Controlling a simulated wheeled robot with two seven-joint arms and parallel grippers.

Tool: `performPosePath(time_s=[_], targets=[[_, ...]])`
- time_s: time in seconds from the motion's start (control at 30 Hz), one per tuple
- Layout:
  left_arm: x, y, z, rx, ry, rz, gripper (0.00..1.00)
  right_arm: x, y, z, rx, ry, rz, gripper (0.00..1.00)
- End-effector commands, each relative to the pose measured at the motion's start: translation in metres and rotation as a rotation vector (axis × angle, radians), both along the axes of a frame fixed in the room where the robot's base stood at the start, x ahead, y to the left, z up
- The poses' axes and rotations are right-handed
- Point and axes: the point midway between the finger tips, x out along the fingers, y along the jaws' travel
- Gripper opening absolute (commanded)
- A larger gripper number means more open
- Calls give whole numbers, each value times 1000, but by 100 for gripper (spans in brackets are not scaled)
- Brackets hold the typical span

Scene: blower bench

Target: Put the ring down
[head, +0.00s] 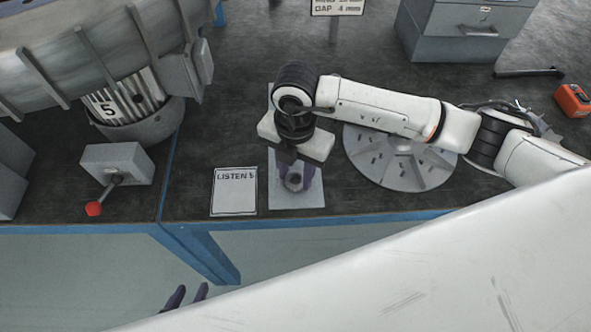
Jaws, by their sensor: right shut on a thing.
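My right gripper (294,178) comes in from the right over the bench and points down. Its purple fingers are shut on a small grey ring (294,182). The ring is low over the near end of a pale rectangular plate (296,201); I cannot tell whether it touches the plate. The gripper's body and wrist hide the plate's middle. Only the purple fingertips of my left gripper (187,296) show at the bottom edge, over the floor in front of the bench, apart and with nothing between them.
A "LISTEN 5" card (234,191) lies left of the plate. A round slotted grey disc (400,160) lies right, under my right arm. A lever box (117,164) with a red knob and a large ribbed housing (75,55) stand left. A grey drawer cabinet (465,32) and orange device (573,100) are at right.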

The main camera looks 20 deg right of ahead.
Motion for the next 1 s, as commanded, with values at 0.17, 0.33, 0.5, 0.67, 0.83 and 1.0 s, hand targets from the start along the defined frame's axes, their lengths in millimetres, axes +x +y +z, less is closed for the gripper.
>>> performPosePath(time_s=[0.17,0.33,0.5,0.67,0.83,1.0], targets=[[0,0,-1,0,0,0,33,1,0,0,1,-1,1,5],[0,0,-5,0,0,0,33,1,0,-5,0,-1,0,5],[0,0,-5,0,0,0,33,0,0,-6,1,-1,0,54],[0,0,-5,0,-1,-1,33,0,0,-6,1,-1,0,54],[1,0,-2,0,-2,-1,33,0,0,-3,1,-1,0,54],[2,0,1,-1,-6,0,33,2,0,15,1,-6,1,54]])
